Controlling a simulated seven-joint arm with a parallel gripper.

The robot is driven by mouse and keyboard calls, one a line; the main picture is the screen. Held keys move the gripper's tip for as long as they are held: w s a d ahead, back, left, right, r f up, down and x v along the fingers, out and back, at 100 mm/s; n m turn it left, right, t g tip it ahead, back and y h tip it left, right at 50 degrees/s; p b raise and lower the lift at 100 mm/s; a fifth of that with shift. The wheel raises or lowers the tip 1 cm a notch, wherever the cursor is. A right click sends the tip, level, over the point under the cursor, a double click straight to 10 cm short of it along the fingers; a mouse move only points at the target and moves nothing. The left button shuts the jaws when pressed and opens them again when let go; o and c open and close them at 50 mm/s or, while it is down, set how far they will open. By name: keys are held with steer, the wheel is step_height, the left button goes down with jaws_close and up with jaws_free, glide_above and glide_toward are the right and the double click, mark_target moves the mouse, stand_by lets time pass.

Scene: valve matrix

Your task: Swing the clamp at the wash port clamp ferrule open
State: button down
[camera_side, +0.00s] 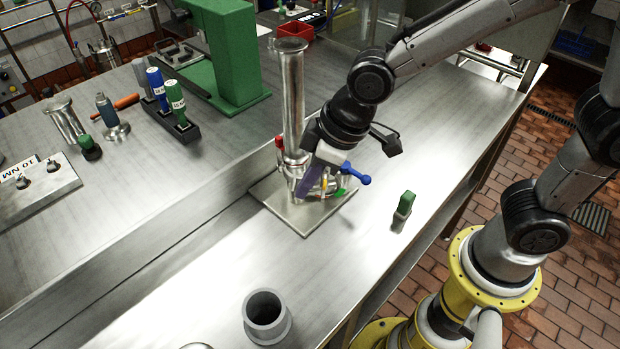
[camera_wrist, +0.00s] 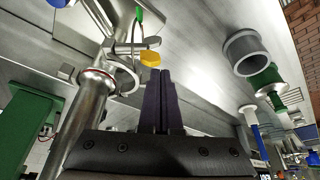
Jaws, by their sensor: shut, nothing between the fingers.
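A steel valve assembly with a tall pipe (camera_side: 292,95) stands upright on a square base plate (camera_side: 268,208). In the wrist view the pipe (camera_wrist: 88,115) runs along the left, with a red ring near its end. A curved metal clamp (camera_wrist: 126,76) with a yellow knob (camera_wrist: 150,59) sits beside the pipe end; I cannot tell for certain that it is the wash port clamp. My gripper (camera_wrist: 161,72) is shut and empty, its dark purple fingertips close to the yellow knob; contact is unclear. In the side view my gripper (camera_side: 306,196) is low beside the assembly and hides part of it.
A blue-ended handle (camera_side: 358,178) sticks out right of my gripper. A green press (camera_side: 228,50) stands behind. Bench lies clear between the base plate and grey cup.

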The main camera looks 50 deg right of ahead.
steer(key=w+a+m+h, duration=0.3)
steer(key=a+m, duration=0.2)
steer(key=m, duration=0.3)
steer(key=shift+w+a+m+t, duration=0.3)
steer(key=shift+w+m+t, duration=0.1)
steer(key=shift+w, duration=0.1)
stand_by(0.4)
